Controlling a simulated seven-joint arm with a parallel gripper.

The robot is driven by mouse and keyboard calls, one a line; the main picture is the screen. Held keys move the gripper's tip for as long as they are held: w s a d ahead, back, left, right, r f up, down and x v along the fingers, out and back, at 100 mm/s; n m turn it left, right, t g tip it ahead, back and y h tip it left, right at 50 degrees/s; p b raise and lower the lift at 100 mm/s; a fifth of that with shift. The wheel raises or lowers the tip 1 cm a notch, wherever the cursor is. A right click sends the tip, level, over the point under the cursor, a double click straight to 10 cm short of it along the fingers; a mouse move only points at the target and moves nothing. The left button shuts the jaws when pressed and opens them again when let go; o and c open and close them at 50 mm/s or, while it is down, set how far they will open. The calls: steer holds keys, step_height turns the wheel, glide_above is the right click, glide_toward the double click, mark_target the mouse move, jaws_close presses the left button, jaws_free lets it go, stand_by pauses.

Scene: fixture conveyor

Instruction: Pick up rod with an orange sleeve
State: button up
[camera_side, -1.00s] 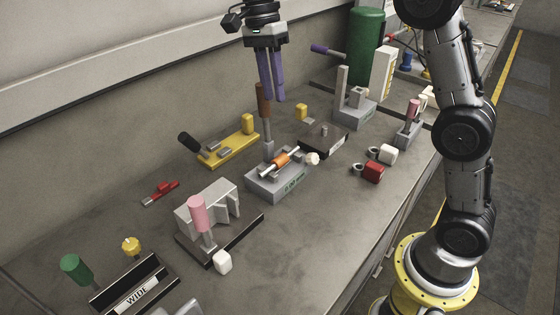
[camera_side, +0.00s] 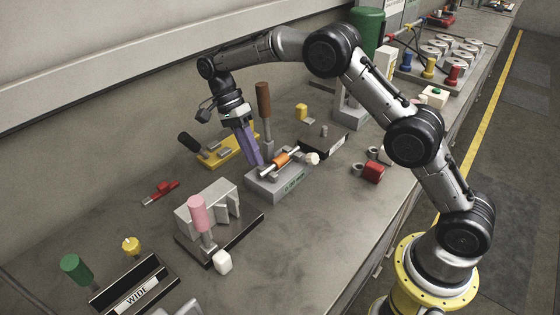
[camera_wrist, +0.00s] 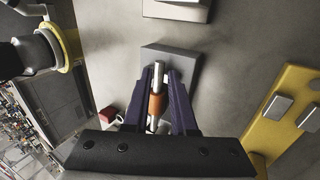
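The rod with an orange sleeve (camera_side: 281,159) lies on top of a grey gauge block (camera_side: 283,188), with bare metal on both sides of the sleeve. A white knob (camera_side: 312,158) shows at its right end. My gripper (camera_side: 254,161) has purple fingers, angled down beside the left end of the rod and close to the block. In the wrist view, the orange sleeve (camera_wrist: 156,104) shows between my two open fingers (camera_wrist: 160,74), with gaps on both sides. I cannot tell if the fingertips are down to the rod's height or touching anything.
A yellow fixture (camera_side: 232,150) with a black-handled part stands to the left, and a brown-handled upright tool (camera_side: 264,103) stands behind. A dark fixture (camera_side: 326,142) and a red block (camera_side: 373,173) are to the right. A pink-handled piece (camera_side: 198,212) stands in front. Bare bench lies at front right.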

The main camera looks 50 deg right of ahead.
mark_target(261, 172)
steer(key=shift+x, duration=1.9)
steer(key=shift+r, duration=0.1)
jaws_close()
